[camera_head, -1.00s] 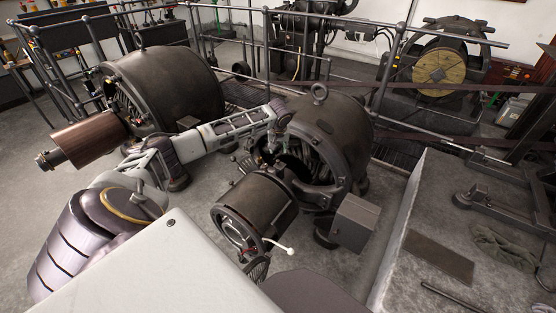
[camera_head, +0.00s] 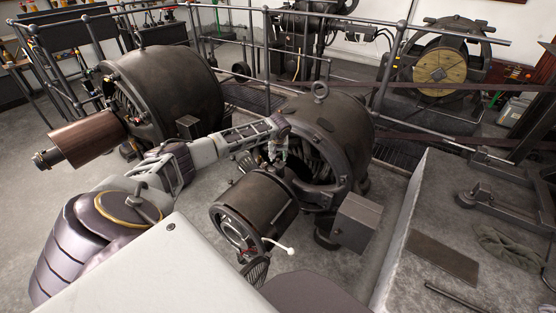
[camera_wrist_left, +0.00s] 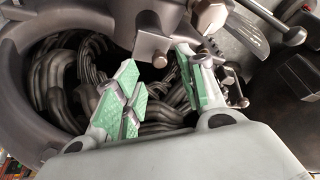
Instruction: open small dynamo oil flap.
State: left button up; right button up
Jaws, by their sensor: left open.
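The small dynamo (camera_head: 345,125) stands in the middle of the head view, a dark round housing with a ring on top. Its drum (camera_head: 257,208) sticks out towards me. My left gripper (camera_head: 276,154) points down at the near face of the dynamo, just behind the drum. In the left wrist view, the open gripper (camera_wrist_left: 160,88) has its green pads apart, above dark curved coils (camera_wrist_left: 75,75). A metal block with a bolt (camera_wrist_left: 152,45) is just beyond the fingertips, with nothing visibly held. I cannot make out the oil flap. My right gripper is not in view.
A larger dynamo (camera_head: 170,90) with a brown drum (camera_head: 88,140) stands at the left. A grey box (camera_head: 356,222) sits at the small dynamo's right foot. Railings (camera_head: 385,75) run behind. A stone plinth (camera_head: 395,265) is at the right.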

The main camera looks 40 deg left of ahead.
aim_at(278, 159)
pick_arm(q)
jog(key=shift+b+x, duration=0.45)
jog(key=shift+x, duration=1.05)
jog(key=shift+w+f, duration=0.1)
jog(key=shift+f, duration=0.1)
jog(key=c, duration=0.8)
grip_shut()
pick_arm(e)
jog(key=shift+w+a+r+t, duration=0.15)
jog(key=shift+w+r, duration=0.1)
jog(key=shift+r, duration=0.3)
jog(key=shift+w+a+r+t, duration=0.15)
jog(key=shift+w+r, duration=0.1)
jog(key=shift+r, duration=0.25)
